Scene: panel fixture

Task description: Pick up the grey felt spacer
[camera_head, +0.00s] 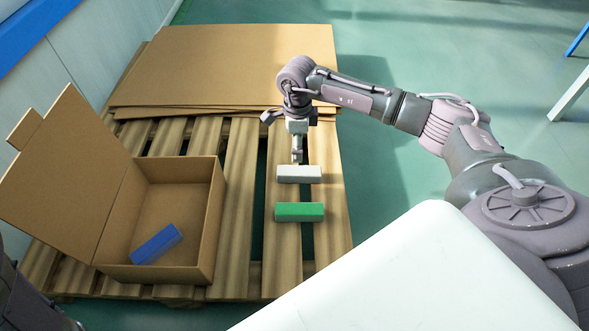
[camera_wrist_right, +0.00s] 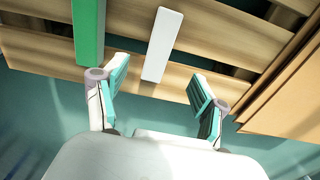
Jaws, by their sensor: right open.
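The grey felt spacer (camera_head: 299,174) is a pale light-grey block lying flat on the slats of the wooden pallet. It also shows in the right wrist view (camera_wrist_right: 162,45), with its near end roughly between the fingertips in the picture. My right gripper (camera_head: 297,154) is open and empty, just behind the spacer in the head view. Its two teal-padded fingers (camera_wrist_right: 160,82) stand wide apart in the wrist view. I cannot tell its exact height above the spacer. My left gripper is not in view.
A green block (camera_head: 299,213) lies parallel to the spacer, on its near side. An open cardboard box (camera_head: 215,215) at the left holds a blue block (camera_head: 156,244). Flat cardboard sheets (camera_head: 220,65) cover the pallet's far part. The pallet (camera_head: 335,210) has gaps between slats.

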